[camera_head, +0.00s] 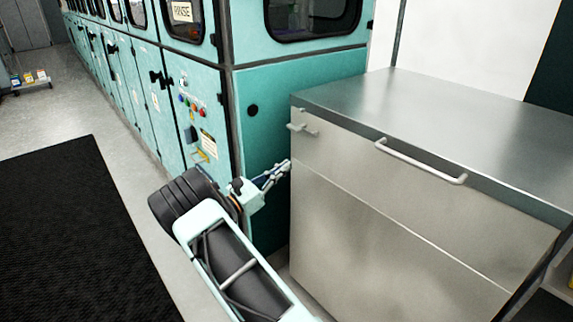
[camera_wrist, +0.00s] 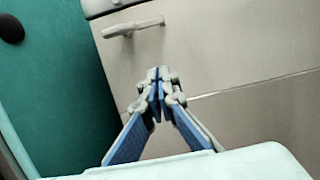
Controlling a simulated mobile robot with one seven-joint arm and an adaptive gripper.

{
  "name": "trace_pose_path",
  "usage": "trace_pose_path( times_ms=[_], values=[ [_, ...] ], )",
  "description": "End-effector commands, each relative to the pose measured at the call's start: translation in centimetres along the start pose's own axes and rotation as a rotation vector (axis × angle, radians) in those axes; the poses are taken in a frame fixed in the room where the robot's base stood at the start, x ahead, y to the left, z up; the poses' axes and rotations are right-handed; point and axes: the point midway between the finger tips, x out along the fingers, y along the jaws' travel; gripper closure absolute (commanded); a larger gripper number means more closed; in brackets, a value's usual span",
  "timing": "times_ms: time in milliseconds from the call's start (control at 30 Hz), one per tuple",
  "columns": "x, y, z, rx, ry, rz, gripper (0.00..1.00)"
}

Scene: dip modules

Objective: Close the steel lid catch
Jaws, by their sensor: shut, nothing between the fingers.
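The steel lid catch (camera_head: 302,129) is a small pale lever on the upper left of the steel cabinet's front. In the wrist view the catch (camera_wrist: 133,28) shows near the top, sticking out sideways from the panel. My gripper (camera_head: 284,167) is shut and empty. It is at the cabinet's left front edge, below the catch and apart from it. In the wrist view my gripper (camera_wrist: 159,76) has its fingertips together in front of the plain panel, below and right of the catch. Whether the tips touch the panel I cannot tell.
The steel cabinet (camera_head: 440,105) has a long bar handle (camera_head: 420,163) right of the catch. A teal machine (camera_head: 270,125) with buttons and windows stands close on the left, with a narrow gap between. A black mat (camera_head: 75,235) lies on the floor at left.

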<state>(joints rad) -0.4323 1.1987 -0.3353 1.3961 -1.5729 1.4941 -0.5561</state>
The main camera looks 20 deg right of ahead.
Motion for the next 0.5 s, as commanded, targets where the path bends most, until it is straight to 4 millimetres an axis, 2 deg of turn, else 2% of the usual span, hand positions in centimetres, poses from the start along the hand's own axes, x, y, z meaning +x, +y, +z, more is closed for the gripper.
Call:
trace_pose_path(
  times_ms=[100,367,500],
  values=[
    [2.7,-0.2,-0.1,0.001,0.001,-0.005,1.00],
    [8.3,-0.2,-0.2,0.002,0.002,-0.006,1.00],
    [8.4,-0.1,2.1,0.005,0.003,-0.003,1.00]
  ],
)
